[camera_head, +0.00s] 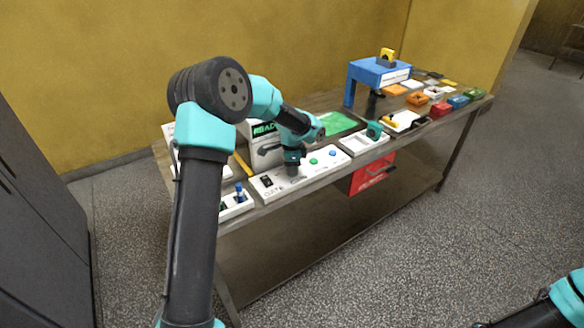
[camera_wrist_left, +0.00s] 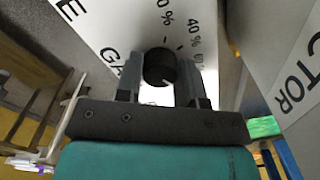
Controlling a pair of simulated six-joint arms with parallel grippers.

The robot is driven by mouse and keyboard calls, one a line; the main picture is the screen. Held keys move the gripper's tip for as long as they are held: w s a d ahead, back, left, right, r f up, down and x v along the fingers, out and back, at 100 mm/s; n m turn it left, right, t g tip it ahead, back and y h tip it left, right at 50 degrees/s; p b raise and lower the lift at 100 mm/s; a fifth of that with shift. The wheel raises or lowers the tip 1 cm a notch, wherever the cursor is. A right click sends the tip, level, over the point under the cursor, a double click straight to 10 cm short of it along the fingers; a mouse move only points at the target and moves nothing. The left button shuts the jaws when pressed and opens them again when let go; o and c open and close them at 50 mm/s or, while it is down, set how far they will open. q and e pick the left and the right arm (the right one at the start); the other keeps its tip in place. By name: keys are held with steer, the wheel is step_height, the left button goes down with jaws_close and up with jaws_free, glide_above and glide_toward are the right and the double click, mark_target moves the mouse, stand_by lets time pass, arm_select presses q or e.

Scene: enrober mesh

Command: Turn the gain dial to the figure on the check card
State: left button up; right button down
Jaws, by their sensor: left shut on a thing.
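The gain dial (camera_wrist_left: 160,67) is a round black knob with a pale pointer line on its near side. It stands on a white panel (camera_wrist_left: 115,25) printed with "GA", "40 %" and other partly cut-off figures. My left gripper (camera_wrist_left: 160,82) has its fingers on both sides of the dial, shut on it. In the head view my left gripper (camera_head: 292,168) points down at the white panel (camera_head: 268,188) and hides the dial. I cannot make out the check card or its figure.
A green button (camera_head: 313,161) and a blue button (camera_head: 332,153) sit on the panel to the gripper's right. A box with green lettering (camera_head: 264,130) stands behind. A blue stand (camera_head: 380,72) and several coloured trays fill the table's far end. A red box (camera_head: 372,174) hangs below the front edge.

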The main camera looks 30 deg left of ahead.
stand_by(0.3)
arm_select(q)
steer(key=o, duration=0.9)
step_height(320, 180, up, 17)
steer(key=shift+r, duration=0.2)
stand_by(0.5)
